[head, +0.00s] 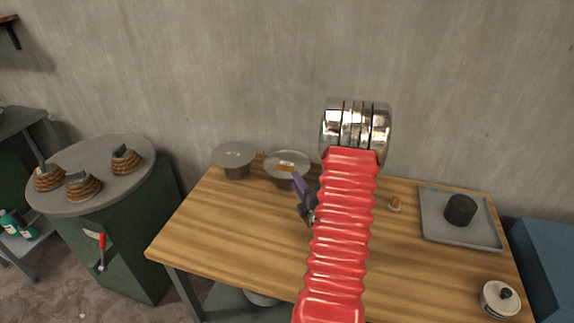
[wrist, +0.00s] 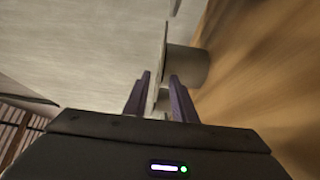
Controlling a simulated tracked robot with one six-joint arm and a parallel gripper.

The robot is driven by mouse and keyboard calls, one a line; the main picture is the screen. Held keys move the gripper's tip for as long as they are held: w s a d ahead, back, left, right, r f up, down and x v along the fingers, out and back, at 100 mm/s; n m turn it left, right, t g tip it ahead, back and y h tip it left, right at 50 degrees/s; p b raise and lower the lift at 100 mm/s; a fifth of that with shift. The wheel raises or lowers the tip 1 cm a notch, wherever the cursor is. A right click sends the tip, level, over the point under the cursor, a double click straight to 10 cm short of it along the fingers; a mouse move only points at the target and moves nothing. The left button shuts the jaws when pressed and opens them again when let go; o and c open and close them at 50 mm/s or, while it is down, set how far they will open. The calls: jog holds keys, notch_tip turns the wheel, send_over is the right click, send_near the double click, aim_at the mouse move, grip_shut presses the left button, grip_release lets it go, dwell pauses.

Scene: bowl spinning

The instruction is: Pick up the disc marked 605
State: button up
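Two round grey metal discs sit on short cylinders at the table's back left in the head view: a left disc (head: 234,153) and a right disc (head: 287,157) with a small pale and orange mark. I cannot read any number, so I cannot tell which is 605. My gripper (head: 299,179) has purple fingers and is beside the right disc, at its front right. In the wrist view my gripper (wrist: 160,85) has its fingers apart. A disc seen edge-on (wrist: 164,40) and a grey cylinder (wrist: 187,65) lie beyond the tips. A pale thing shows between the fingers; contact is unclear.
The wooden table (head: 230,240) also holds a grey tray (head: 440,235) with a black cylinder (head: 460,209), a small orange-brown piece (head: 395,203) and a lidded pot (head: 499,298). My red arm hides the table's middle. A round stand (head: 95,198) with brown pieces is at left.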

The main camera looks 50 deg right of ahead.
aim_at(287, 164)
jog(key=shift+x, duration=1.35)
jog(key=shift+c, duration=0.4)
grip_shut()
